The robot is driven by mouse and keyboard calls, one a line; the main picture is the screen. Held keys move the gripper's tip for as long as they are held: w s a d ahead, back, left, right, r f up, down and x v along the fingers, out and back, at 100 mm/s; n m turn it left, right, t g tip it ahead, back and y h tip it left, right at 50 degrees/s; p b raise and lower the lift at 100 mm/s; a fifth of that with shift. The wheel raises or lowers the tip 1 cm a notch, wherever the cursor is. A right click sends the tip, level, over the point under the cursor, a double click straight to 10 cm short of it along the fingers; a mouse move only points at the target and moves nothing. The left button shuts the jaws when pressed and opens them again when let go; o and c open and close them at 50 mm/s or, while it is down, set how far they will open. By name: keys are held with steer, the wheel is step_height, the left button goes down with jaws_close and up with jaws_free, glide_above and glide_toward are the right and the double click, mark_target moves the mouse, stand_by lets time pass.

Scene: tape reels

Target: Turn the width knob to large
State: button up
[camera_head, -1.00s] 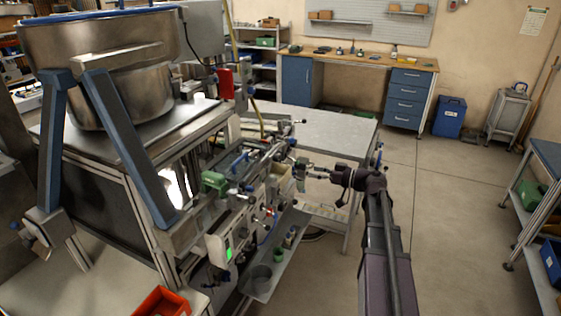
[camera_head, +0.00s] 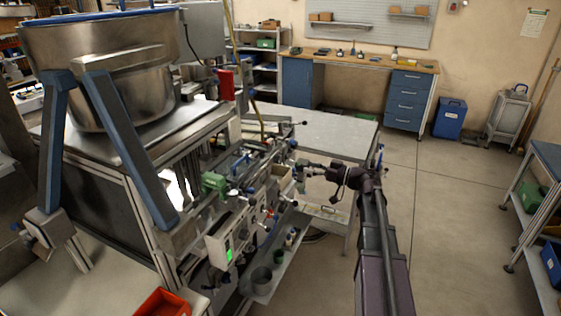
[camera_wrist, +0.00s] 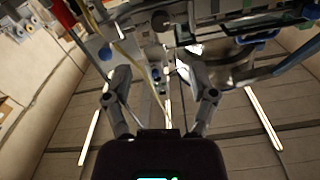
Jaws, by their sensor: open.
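The machine (camera_head: 228,215) stands on the left in the head view, with a row of small knobs, levers and clamps along its front. I cannot tell which of these is the width knob. My gripper (camera_head: 299,172) is at the right end of this row, close to the machine's front; contact cannot be made out. In the wrist view my gripper (camera_wrist: 162,92) has its two fingers spread wide, with nothing held between them. A dark round knob-like part (camera_wrist: 158,23) and thin rods show beyond the fingers. Knob markings are too small to read.
A large steel bowl (camera_head: 105,70) sits on top of the machine. A low shelf (camera_head: 268,275) with cups juts out below its front. A grey table (camera_head: 330,132) stands behind my gripper. A blue-topped bench (camera_head: 545,155) is at the right edge. The floor right of my arm is clear.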

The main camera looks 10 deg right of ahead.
mark_target(280, 160)
steer(key=x, duration=1.1)
jaws_close()
steer(key=shift+a, duration=0.2)
steer(key=shift+d, duration=0.2)
